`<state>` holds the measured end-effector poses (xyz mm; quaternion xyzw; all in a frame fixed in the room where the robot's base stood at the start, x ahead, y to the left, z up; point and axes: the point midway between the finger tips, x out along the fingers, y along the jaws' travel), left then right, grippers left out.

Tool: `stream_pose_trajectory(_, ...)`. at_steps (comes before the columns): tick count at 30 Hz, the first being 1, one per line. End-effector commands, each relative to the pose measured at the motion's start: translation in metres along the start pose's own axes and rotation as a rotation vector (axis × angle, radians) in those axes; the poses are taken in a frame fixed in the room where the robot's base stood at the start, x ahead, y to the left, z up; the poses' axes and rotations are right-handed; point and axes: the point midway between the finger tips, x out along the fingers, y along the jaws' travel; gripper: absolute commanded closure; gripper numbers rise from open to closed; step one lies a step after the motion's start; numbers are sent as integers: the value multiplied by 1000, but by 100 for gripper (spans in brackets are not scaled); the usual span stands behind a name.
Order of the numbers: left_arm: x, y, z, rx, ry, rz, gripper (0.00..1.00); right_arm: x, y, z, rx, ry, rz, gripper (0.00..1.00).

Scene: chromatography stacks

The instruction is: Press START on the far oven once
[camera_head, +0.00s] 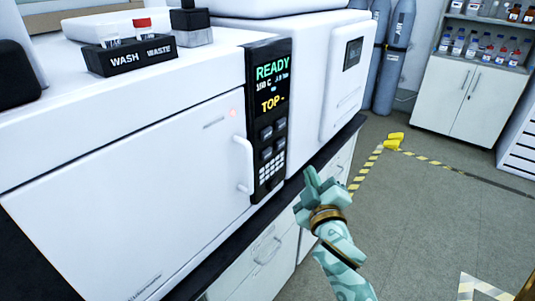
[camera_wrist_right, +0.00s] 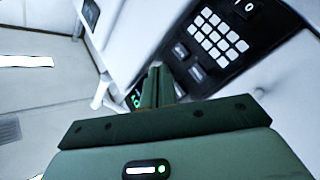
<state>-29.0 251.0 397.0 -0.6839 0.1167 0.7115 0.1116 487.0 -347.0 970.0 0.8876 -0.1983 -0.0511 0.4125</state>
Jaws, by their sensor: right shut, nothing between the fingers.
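A white oven (camera_head: 130,190) with a handled door fills the left of the head view. Its black control panel (camera_head: 268,110) reads READY and TOP, with several buttons (camera_head: 267,153) and a keypad (camera_head: 271,173); the button labels are too small to read. The wrist view shows a keypad (camera_wrist_right: 218,38) and dark buttons (camera_wrist_right: 196,73) beside it. My right gripper (camera_head: 310,178) is shut and empty, in front of and to the right of the panel's lower end. In the wrist view its fingers (camera_wrist_right: 155,85) overlap the panel; contact cannot be told. My left gripper is out of view.
Another white unit (camera_head: 345,85) with a small dark display stands beyond the panel. The door handle (camera_head: 242,165) sticks out left of the panel. A WASH/WASTE vial rack (camera_head: 130,57) is on top. Open floor (camera_head: 430,220) lies to the right.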

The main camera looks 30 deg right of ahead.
Motion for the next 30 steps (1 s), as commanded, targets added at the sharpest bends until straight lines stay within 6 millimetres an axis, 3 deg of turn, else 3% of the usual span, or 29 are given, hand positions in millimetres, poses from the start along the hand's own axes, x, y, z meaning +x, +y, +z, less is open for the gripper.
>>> stream_pose_trajectory(11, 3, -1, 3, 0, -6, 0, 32, 5, -5, -2, 1, -1, -2, 100)
stream_pose_trajectory(23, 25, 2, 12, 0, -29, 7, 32, 43, -34, -28, 0, 0, -3, 100)
stream_pose_trajectory(30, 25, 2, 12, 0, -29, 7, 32, 58, -43, -41, 1, -1, -2, 100)
